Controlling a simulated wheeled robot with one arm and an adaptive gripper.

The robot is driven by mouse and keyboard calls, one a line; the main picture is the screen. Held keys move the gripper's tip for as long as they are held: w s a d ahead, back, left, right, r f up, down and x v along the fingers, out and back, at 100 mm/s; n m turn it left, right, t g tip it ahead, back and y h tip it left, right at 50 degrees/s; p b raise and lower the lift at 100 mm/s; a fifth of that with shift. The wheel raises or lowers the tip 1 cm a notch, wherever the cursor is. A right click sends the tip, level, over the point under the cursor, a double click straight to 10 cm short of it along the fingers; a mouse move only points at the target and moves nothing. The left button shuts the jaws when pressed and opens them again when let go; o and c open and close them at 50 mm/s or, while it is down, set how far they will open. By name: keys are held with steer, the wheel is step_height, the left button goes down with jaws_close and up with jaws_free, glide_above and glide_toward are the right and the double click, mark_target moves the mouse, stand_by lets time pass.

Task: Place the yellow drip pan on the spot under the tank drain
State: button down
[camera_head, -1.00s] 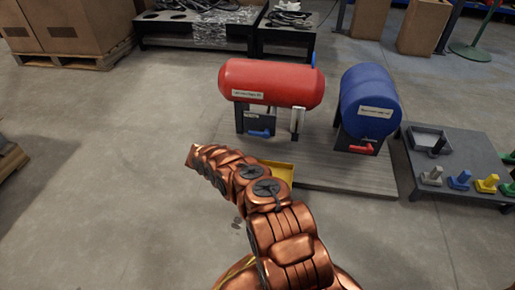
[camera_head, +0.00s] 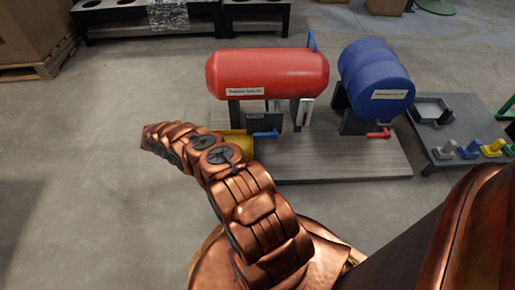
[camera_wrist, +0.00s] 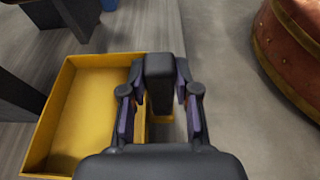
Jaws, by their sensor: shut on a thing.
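The yellow drip pan (camera_head: 236,140) shows behind my arm in the head view, at the left edge of the grey platform (camera_head: 345,165). Part of it is hidden by my arm. In the wrist view the pan (camera_wrist: 90,112) is a shallow open tray, empty, to the left of my gripper (camera_wrist: 160,100). My gripper is shut on the pan's dark upright handle (camera_wrist: 159,72). The red tank (camera_head: 268,73) lies on dark legs on the platform. A blue-handled valve (camera_head: 265,134) is below it, just right of the pan. The spot under the drain cannot be made out.
A blue tank (camera_head: 375,80) with a red-handled valve (camera_head: 378,134) stands to the right on the same platform. A low dark table (camera_head: 448,135) with several coloured pieces is farther right. The floor to the left is clear.

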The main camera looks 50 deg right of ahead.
steer(key=shift+w, duration=0.55)
steer(key=shift+s, duration=0.1)
steer(key=r+b+x, duration=0.1)
steer(key=b+x, duration=0.6)
steer(key=x, duration=1.1)
steer(key=shift+s+d+r, duration=0.25)
steer(key=shift+s+r, duration=0.05)
steer(key=shift+r, duration=0.1)
steer(key=shift+f, duration=0.15)
steer(key=c, duration=0.8)
jaws_free()
steer(key=shift+c, duration=0.2)
